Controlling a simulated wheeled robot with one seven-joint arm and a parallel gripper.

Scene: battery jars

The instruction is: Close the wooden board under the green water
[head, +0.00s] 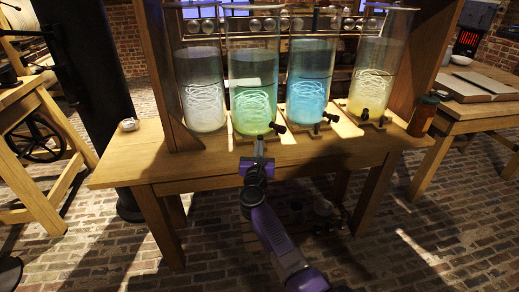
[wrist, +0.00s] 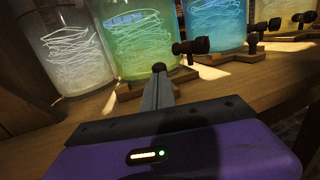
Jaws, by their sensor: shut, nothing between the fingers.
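The jar of green water (head: 252,105) stands second from the left on the wooden table, with wiry coils inside. It also shows in the wrist view (wrist: 140,45). A thin wooden board (wrist: 128,92) lies under it, its front edge showing. A dark tap (wrist: 192,46) sticks out at the jar's lower right. My gripper (head: 259,145) is shut and empty, at the table's front side, pointing at the jar's base. In the wrist view its fingertips (wrist: 159,68) are in front of the board, just left of the tap. I cannot tell whether they touch the board.
A clear-water jar (head: 203,98) stands left; a blue-water jar (head: 309,90) and a yellow-water jar (head: 372,85) stand right, with dark taps near the front. A brown bottle (head: 423,115) is at the right end. The table's left front (head: 130,165) is mostly free.

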